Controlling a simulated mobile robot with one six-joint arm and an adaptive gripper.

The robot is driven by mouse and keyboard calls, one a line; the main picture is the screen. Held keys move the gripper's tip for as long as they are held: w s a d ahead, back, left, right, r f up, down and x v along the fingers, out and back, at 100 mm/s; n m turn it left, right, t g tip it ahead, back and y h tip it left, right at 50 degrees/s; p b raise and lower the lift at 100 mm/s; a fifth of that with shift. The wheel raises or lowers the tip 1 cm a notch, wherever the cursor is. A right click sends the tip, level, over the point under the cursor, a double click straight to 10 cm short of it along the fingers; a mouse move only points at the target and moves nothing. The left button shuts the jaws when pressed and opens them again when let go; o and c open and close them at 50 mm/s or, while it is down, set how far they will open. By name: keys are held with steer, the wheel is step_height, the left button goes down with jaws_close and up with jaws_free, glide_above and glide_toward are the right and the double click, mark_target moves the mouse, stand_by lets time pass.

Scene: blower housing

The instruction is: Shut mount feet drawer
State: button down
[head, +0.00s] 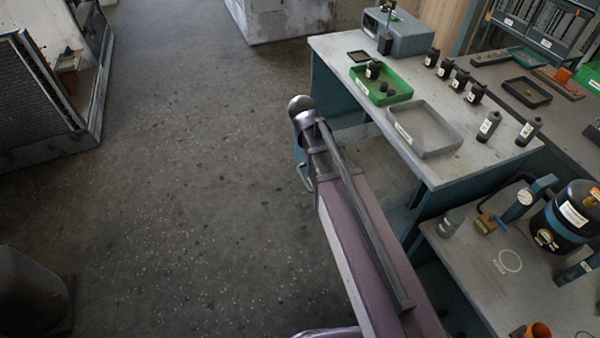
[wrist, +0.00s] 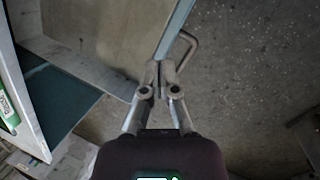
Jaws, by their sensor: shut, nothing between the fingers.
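A drawer stands pulled out from under the bench. In the wrist view its beige inside (wrist: 105,28) looks bare where it shows, and a thin blue-teal front (wrist: 176,28) carries a grey bar handle (wrist: 187,46). In the head view a strip of the teal front (head: 299,152) and the handle show beside my arm, which hides much of the drawer. No label naming the drawer is readable. My gripper (wrist: 158,72) is shut and empty, with its fingertips close to the near end of the drawer front. Contact cannot be told. The head view hides the fingers.
The bench (head: 415,165) carries a green tray (head: 385,88) with dark parts, a grey tray (head: 428,130) and several dark bottles. A second table (head: 470,270) with a blower housing (head: 568,225) stands at the lower right. The floor left of the drawer is clear.

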steer(key=w+a+f+n+t+h+b, duration=0.1)
steer(key=w+a+f+n+h+b, duration=0.1)
steer(key=w+a+f+n+b, duration=0.3)
steer(key=w+a+f+n+t+h+b, duration=0.1)
steer(key=w+a+f+n+h+b, duration=0.2)
steer(key=w+a+f+n+b, duration=0.3)
steer(key=shift+a+f+n+t+b, duration=0.45)
steer(key=shift+a+n+b, duration=0.45)
steer(key=shift+a+b, duration=1.55)
steer(key=shift+a+f+p, duration=0.1)
steer(key=shift+a+p, duration=0.3)
steer(key=b, duration=0.7)
glide_toward(304, 168)
steer(key=x, duration=0.4)
steer(key=shift+w+f, duration=0.15)
steer(key=shift+f, duration=0.05)
steer(key=shift+w+d, duration=0.3)
steer(key=shift+d, duration=0.6)
